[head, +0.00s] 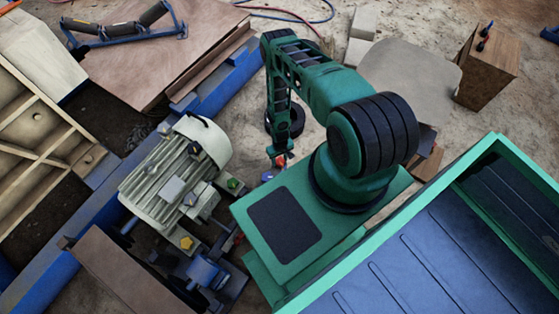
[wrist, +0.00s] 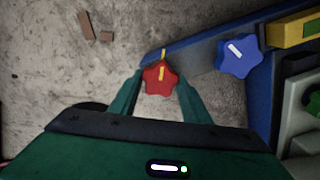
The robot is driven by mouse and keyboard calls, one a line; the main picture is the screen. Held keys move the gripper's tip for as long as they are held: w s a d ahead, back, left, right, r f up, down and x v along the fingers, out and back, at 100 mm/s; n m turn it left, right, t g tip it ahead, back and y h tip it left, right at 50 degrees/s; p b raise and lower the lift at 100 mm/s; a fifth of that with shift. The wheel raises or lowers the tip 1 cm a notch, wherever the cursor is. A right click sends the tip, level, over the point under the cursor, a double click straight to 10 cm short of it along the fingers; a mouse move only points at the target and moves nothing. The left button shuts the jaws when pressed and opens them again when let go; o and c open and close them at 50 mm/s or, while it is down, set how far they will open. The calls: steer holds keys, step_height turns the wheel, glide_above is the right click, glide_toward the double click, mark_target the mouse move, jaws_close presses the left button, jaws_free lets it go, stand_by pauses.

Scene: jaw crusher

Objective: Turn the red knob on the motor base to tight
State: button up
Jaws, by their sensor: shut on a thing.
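The red star-shaped knob (wrist: 160,80) sits at the end of a blue beam of the motor base (wrist: 195,48) in the wrist view. It has a short yellow line on its face, pointing nearly at a yellow mark on the beam just above it. My gripper (wrist: 158,92) has its two green fingers on either side of the knob and is shut on it. In the head view the red knob (head: 281,160) shows only as a small patch below my gripper (head: 277,153), beside the motor. My arm hides part of that area.
A blue star knob (wrist: 238,56) stands right of the red one; it also shows in the head view (head: 267,176). A green knob (head: 233,184) and a yellow knob (head: 186,243) are near the ribbed motor (head: 165,185). Bare ground lies left in the wrist view.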

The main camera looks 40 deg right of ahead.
mark_target(279, 161)
steer(key=o, duration=1)
steer(key=shift+w, duration=0.1)
steer(key=shift+o, duration=0.2)
steer(key=shift+r, duration=0.1)
step_height(279, 161, up, 11)
steer(key=shift+f, duration=0.2)
